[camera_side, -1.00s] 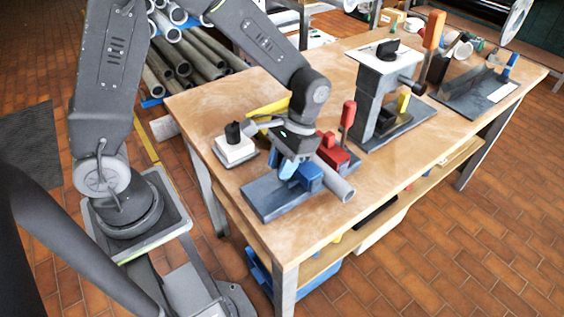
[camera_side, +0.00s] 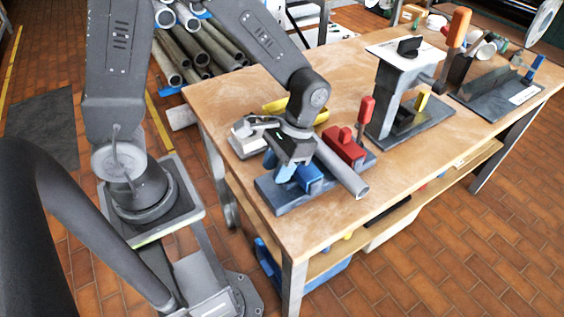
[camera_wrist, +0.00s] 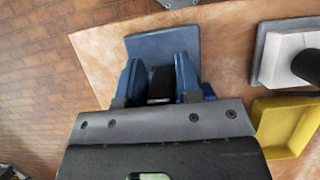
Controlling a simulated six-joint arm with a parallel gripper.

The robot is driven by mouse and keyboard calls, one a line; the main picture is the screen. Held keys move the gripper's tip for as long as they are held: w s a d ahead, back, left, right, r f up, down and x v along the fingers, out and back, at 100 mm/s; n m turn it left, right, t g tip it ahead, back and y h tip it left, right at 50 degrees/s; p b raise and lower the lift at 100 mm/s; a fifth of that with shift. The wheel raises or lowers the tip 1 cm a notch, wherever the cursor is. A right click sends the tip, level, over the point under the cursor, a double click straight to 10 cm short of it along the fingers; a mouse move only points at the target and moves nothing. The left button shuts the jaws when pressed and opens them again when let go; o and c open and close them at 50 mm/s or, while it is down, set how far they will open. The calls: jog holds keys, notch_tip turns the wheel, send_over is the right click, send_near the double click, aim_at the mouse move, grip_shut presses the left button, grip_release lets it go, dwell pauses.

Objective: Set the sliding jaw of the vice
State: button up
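The vice has a blue-grey base plate (camera_side: 288,204) near the bench's front corner, with a blue jaw block (camera_side: 311,180) and a red block with a red lever (camera_side: 346,146). A grey pipe (camera_side: 343,170) lies between the blue and red blocks. My gripper (camera_side: 284,172) points down at the blue block's left side, very close to it; contact is unclear. In the wrist view, my gripper's blue fingers (camera_wrist: 160,80) are apart, with a dark gap between them. The base plate (camera_wrist: 165,42) shows beyond. The pipe and red block are hidden there.
A white block (camera_wrist: 284,58) with a black knob and a yellow tray (camera_wrist: 287,122) lie close beside my gripper. A grey stand (camera_side: 394,95) with an orange handle is farther right. The bench's front edge is near the vice; bare bench lies right of it.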

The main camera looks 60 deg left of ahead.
jog(key=o, duration=0.3)
jog(key=shift+w, duration=0.15)
jog(key=v, duration=1.4)
jog(key=s+a+r+t, duration=0.1)
jog(key=s+t, duration=0.2)
jog(key=s+a+r+t, duration=0.2)
jog(key=s+t, duration=0.1)
jog(key=s, duration=0.1)
jog(key=s+a+r+t, duration=0.1)
jog(key=s+a+t, duration=0.1)
jog(key=s+t, duration=0.2)
jog(key=shift+a+r, duration=0.1)
jog(key=shift+r, duration=0.1)
